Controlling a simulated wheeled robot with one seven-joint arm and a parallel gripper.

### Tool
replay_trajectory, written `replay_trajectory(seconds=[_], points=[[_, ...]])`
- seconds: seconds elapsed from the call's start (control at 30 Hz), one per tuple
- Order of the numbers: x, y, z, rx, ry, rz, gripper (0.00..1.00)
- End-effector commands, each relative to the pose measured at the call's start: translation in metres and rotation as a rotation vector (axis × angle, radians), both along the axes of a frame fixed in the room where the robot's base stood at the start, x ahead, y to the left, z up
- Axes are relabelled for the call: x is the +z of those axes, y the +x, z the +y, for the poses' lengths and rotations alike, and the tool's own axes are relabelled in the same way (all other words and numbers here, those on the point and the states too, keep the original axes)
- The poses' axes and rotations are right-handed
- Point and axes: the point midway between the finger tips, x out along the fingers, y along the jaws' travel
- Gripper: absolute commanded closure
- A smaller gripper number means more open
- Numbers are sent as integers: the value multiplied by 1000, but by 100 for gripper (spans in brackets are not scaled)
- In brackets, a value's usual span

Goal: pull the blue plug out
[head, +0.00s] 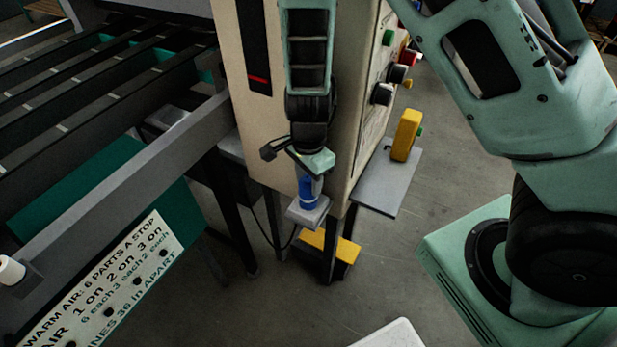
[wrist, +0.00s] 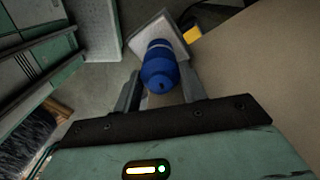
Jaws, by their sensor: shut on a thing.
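The blue plug (head: 307,192) stands upright at a light grey socket plate (head: 310,213), low beside the front corner of the beige cabinet. It also shows in the wrist view (wrist: 159,70), with the pale plate (wrist: 150,32) behind it. My gripper (head: 311,180) comes down from above, and its fingers are shut on the plug, one on each side in the wrist view (wrist: 160,92). A pale ring shows on the plug near the plate. I cannot tell whether the plug is fully seated.
The beige cabinet (head: 283,130) with several knobs stands right behind my gripper. A grey shelf (head: 385,183) holds a yellow block (head: 406,135) to the right. A dark conveyor frame (head: 110,150) fills the left. A black cable (head: 266,234) hangs below. Open floor lies in front.

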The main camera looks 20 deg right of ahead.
Motion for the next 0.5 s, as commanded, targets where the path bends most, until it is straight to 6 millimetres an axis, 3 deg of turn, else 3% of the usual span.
replay_trajectory(seconds=[0.5], points=[[16, 0, 0, 0, 0, 0, 83]])
